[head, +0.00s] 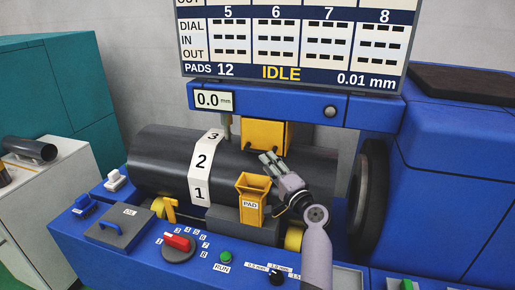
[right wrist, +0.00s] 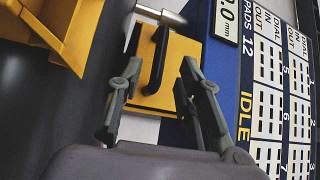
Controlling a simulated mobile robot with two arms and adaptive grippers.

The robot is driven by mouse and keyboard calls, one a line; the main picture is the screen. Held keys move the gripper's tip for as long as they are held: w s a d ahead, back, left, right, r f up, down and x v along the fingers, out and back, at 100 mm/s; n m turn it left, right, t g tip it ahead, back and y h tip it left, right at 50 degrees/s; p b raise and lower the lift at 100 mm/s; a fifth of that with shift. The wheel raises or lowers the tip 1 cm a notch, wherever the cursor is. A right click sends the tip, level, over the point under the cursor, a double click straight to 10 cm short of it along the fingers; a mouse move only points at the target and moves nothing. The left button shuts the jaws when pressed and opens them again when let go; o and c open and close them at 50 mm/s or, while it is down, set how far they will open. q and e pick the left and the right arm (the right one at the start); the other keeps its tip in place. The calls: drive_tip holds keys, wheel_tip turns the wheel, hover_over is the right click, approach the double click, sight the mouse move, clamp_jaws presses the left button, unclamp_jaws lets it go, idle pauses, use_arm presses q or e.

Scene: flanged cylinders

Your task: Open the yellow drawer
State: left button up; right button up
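The yellow drawer (head: 265,133) is set in the blue beam above the dark cylinder; its front (right wrist: 185,60) fills the middle of the right wrist view. It looks shut. A black bar handle (right wrist: 158,52) stands on its front. My right gripper (head: 268,160) is in front of the drawer, slightly below it in the head view. In the right wrist view its fingers (right wrist: 160,80) are apart, with the handle between their lines. I cannot tell whether they reach past the bar; nothing is gripped. My left gripper is not in view.
A yellow PAD holder (head: 252,205) stands below my right gripper. The dark cylinder (head: 160,165) with a numbered white band lies behind it. A display panel (head: 290,50) hangs above. The front console has a red-handled selector (head: 178,243) and a green button (head: 225,257).

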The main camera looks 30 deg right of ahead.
sight(258, 152)
drive_tip(key=w, duration=0.2)
drive_tip(key=w+p, duration=0.1)
drive_tip(key=w, duration=0.2)
drive_tip(key=w+r, duration=0.1)
drive_tip(key=w, duration=0.1)
drive_tip(key=shift+w+d, duration=0.3)
drive_tip(key=shift+c, duration=0.3)
clamp_jaws()
